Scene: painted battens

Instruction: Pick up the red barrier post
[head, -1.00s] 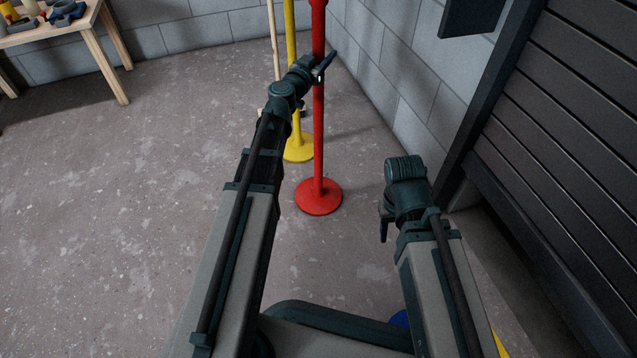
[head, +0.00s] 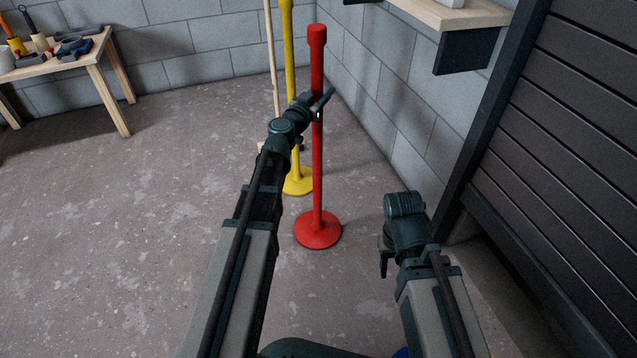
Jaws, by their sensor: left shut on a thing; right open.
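The red barrier post (head: 318,170) stands upright in the middle of the head view, with a round red base and a thicker cap at its top. Its base appears to rest on the floor; I see no clear gap under it. My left gripper (head: 318,108) is shut on the post's shaft, in its upper part below the cap. My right gripper (head: 384,262) is open and empty, low and to the right of the post's base, apart from it.
A yellow post (head: 290,60) stands just behind the red one, beside a thin wooden pole (head: 271,60). A wooden table (head: 95,70) with tools is at the far left. A block wall, a shelf (head: 455,14) and a dark slatted shutter (head: 560,150) bound the right. The left floor is clear.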

